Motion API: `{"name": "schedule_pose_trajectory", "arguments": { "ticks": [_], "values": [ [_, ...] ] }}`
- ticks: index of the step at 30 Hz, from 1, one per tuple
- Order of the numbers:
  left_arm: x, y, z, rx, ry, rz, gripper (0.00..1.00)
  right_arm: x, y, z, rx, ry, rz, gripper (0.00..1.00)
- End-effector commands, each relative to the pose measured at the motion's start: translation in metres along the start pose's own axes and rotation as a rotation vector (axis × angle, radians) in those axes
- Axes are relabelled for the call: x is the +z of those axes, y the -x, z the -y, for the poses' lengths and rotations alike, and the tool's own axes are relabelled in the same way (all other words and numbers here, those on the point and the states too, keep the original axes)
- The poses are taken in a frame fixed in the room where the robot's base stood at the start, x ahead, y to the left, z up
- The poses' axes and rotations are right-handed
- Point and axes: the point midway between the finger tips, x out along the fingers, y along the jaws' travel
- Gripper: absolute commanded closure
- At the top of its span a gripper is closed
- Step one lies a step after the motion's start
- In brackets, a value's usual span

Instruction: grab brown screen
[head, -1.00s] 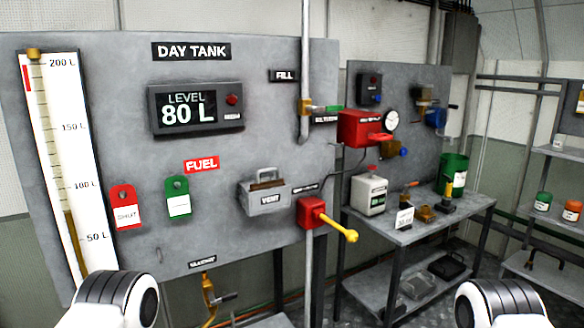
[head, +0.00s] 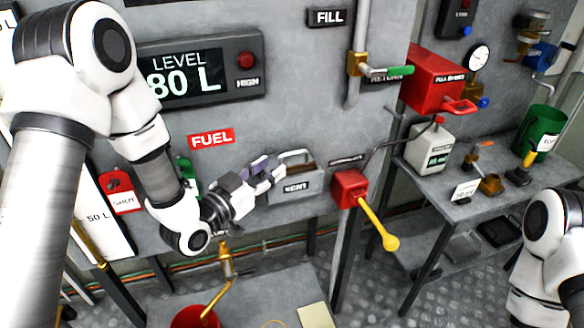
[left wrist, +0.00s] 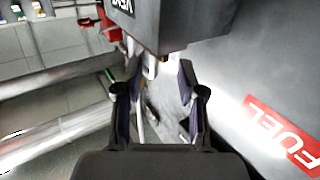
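The brown screen (head: 303,168) shows as a narrow brown strip in the top of the grey box marked VENT (head: 298,188), which is fixed to the panel. A pale grey loop handle (head: 294,154) rises over it. My left gripper (head: 273,170) is at the left end of the box, close to the screen; touching cannot be told. In the left wrist view its two fingers (left wrist: 154,90) stand apart with nothing clearly held. There the dark box (left wrist: 180,25) hangs just ahead, and the screen cannot be made out. My right gripper is out of view.
A red valve box (head: 350,188) with a yellow lever (head: 378,228) juts out just right of the vent box. A grey bench (head: 262,292) with a red bucket (head: 195,318) stands below. A side table (head: 460,180) holds bottles and parts at right.

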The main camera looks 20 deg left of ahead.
Motion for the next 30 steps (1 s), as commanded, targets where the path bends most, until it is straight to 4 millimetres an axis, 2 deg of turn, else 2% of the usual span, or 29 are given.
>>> {"name": "schedule_pose_trajectory", "arguments": {
  "ticks": [1,2,6,12,13,16,30],
  "values": [
    [-0.005,-0.01,-0.001,0.004,-0.004,0.003,0.61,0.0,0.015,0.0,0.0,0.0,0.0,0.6],
    [-0.004,-0.016,-0.001,0.004,-0.004,0.004,0.61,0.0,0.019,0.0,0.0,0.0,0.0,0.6],
    [-0.001,-0.035,0.0,0.001,-0.002,0.001,0.61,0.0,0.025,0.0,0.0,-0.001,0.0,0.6],
    [0.002,-0.038,0.001,0.0,0.001,0.002,0.61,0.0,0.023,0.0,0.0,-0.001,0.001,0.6],
    [0.002,-0.038,0.001,0.0,0.001,0.002,0.64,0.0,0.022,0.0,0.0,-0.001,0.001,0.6],
    [0.002,-0.037,0.001,0.0,0.001,0.002,1.0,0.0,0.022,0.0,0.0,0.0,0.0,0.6],
    [0.002,-0.037,0.001,-0.001,0.0,0.002,1.0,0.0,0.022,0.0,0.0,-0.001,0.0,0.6]
  ]
}}
